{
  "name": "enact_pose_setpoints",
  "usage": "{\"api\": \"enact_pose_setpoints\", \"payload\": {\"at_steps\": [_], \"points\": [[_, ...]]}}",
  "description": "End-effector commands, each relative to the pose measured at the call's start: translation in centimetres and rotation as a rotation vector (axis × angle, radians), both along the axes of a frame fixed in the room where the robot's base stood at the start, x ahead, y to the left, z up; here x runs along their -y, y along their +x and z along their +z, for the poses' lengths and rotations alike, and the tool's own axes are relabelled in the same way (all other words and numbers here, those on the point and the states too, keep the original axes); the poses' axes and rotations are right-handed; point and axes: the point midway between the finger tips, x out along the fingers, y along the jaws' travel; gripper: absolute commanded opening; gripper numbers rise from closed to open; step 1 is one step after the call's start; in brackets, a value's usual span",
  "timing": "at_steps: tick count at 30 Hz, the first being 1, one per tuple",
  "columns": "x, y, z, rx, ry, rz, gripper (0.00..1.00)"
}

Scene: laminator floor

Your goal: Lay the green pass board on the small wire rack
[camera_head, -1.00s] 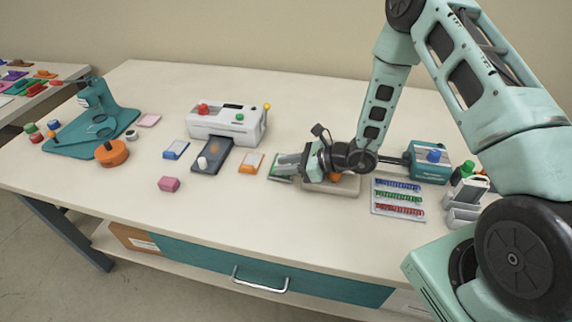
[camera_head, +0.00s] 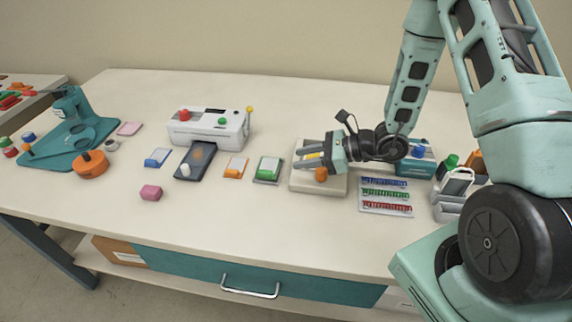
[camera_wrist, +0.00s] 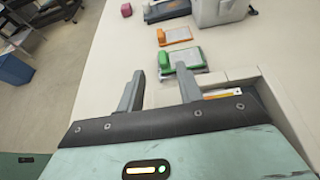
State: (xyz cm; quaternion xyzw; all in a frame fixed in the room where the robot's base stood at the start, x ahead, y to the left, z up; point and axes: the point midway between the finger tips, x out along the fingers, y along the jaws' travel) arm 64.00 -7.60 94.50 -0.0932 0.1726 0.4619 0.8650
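The green pass board (camera_head: 268,166) lies flat on the table between the orange board and a pale block. It also shows in the wrist view (camera_wrist: 186,58), ahead of my fingers. A thin grey edge (camera_head: 265,181) shows under and around it, apparently the small wire rack; the board covers most of it, so its wires cannot be made out. My gripper (camera_head: 303,155) is to the right of the green board, over the pale block, apart from the board. In the wrist view its two fingers (camera_wrist: 160,72) are spread with nothing between them.
An orange board (camera_head: 235,167) lies left of the green one, then a dark tray (camera_head: 195,162) before the white laminator (camera_head: 208,127). A panel of coloured coils (camera_head: 386,195) lies right.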

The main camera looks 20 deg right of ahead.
Motion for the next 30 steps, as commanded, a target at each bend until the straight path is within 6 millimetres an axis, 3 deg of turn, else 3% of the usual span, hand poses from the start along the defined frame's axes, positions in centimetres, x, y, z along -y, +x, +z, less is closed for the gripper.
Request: {"api": "enact_pose_setpoints", "payload": {"at_steps": [6,8,11,15,18,21,24,30], "points": [[1.2,-1.1,0.9,0.003,-0.001,0.012,0.36],[0.3,-1.5,1.7,0.014,-0.009,0.061,0.36],[-3.5,-3.3,3.9,0.061,-0.045,0.254,0.36],[-10.5,-9.6,7.9,0.192,-0.170,0.729,0.36],[-13.5,-15.1,9.9,0.324,-0.302,1.103,0.36],[-14.4,-19.8,11.1,0.489,-0.460,1.459,0.36],[-14.3,-23.0,12.1,0.685,-0.636,1.778,0.36],[-13.7,-24.9,14.0,1.063,-0.942,2.202,0.36]]}}
